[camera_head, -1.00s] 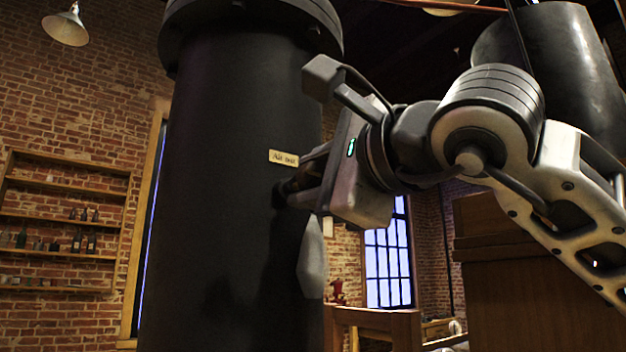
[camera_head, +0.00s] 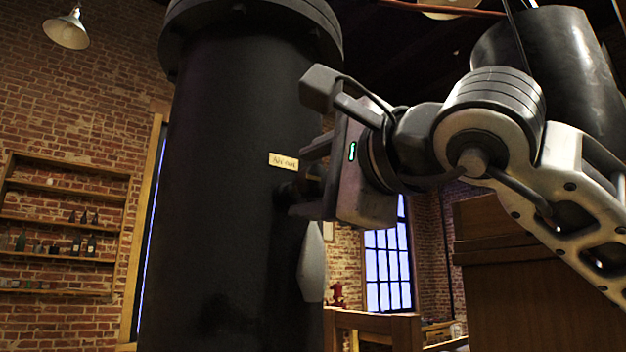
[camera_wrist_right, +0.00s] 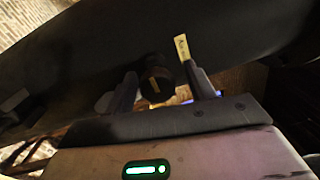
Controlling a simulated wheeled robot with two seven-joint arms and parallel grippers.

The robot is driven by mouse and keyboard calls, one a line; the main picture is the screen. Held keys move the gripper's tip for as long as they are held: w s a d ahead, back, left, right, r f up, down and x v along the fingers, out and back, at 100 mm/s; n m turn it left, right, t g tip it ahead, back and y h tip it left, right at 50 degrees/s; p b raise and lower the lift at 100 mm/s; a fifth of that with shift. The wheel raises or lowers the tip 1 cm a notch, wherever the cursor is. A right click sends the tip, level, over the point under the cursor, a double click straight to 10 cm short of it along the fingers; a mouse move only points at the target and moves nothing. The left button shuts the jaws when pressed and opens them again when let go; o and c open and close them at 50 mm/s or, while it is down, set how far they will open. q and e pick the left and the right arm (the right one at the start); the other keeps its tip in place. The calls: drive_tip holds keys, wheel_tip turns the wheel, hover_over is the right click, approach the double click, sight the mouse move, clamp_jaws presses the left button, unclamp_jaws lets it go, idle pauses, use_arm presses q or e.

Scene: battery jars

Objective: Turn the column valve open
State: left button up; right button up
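The black column (camera_head: 235,200) stands upright in the middle of the head view. Its small dark valve (camera_head: 288,190) sticks out on the right side, below a pale label (camera_head: 283,161). My right gripper (camera_head: 308,180) is at the valve, one finger above and one below it. In the right wrist view, the round dark valve knob (camera_wrist_right: 157,80) with a light mark lies between the spread fingers, with gaps on both sides. The knob's turn angle cannot be told. My left gripper is not in view.
A pale tapered piece (camera_head: 312,265) shows below the gripper against the column; I cannot tell what it is. A wooden cabinet (camera_head: 530,280) stands at the right. Wall shelves (camera_head: 60,222) with bottles are at the far left.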

drive_tip(key=shift+f, duration=0.1)
drive_tip(key=shift+s+d, duration=0.1)
drive_tip(key=shift+s, duration=0.05)
use_arm(q)
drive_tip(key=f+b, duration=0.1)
drive_tip(key=b, duration=0.1)
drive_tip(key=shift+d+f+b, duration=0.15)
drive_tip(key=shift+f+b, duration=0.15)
use_arm(e)
drive_tip(key=v, duration=1.5)
drive_tip(key=shift+s+d, duration=0.2)
drive_tip(key=shift+s, duration=0.05)
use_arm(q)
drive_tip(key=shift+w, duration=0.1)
